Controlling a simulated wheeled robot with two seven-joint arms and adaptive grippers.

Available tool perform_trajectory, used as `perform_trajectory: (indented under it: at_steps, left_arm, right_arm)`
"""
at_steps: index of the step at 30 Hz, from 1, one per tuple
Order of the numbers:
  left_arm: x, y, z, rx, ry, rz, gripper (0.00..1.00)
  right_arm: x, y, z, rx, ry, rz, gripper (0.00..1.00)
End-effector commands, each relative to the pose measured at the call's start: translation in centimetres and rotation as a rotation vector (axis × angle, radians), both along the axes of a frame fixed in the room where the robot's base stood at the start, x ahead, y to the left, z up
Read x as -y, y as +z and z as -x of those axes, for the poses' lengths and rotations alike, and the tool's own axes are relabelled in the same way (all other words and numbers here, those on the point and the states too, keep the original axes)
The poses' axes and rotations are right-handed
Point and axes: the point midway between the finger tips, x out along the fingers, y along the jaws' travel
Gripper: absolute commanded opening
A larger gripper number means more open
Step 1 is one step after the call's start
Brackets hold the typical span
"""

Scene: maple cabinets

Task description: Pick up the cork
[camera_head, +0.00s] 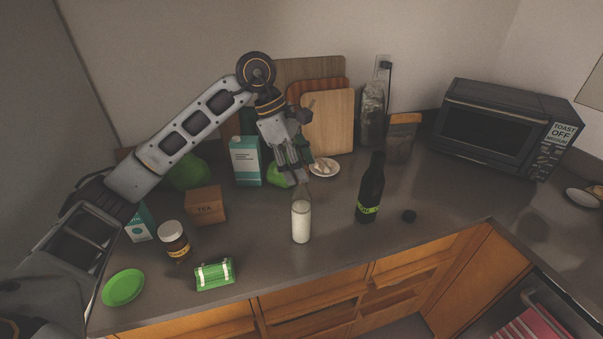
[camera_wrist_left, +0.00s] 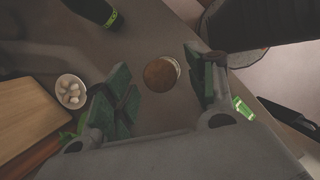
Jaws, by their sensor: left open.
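The cork (camera_wrist_left: 159,74) shows in the left wrist view as a round brown disc, seen from above, with a pale rim at its right side. It appears to top the clear bottle with white contents (camera_head: 301,222), which stands upright on the counter in the head view. My left gripper (camera_head: 294,174) points down over this bottle. Its green-padded fingers (camera_wrist_left: 160,80) are open, one on each side of the cork in the wrist view, with gaps showing. The cork cannot be made out in the head view, near the fingertips. My right gripper is not in view.
A plate of pale pieces (camera_head: 324,167) lies behind. A teal carton (camera_head: 245,160), tea box (camera_head: 206,205), jar (camera_head: 174,240) and green case (camera_head: 215,274) stand left.

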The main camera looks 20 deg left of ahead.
Motion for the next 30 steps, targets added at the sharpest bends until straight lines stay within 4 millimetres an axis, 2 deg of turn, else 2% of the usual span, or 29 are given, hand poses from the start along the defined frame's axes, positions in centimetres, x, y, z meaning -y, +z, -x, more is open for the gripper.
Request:
perform_trajectory:
  at_steps: [13, 21, 30]
  left_arm:
    - [0.03, -0.06, -0.01, 0.000, 0.000, 0.000, 0.56]
    - [0.01, -0.05, -0.01, 0.001, 0.000, 0.000, 0.23]
    - [0.01, -0.05, -0.01, 0.001, 0.000, 0.000, 0.21]
  right_arm:
    - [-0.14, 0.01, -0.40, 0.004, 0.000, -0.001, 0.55]
    - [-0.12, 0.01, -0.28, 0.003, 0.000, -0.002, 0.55]
    - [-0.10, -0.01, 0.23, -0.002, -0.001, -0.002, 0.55]
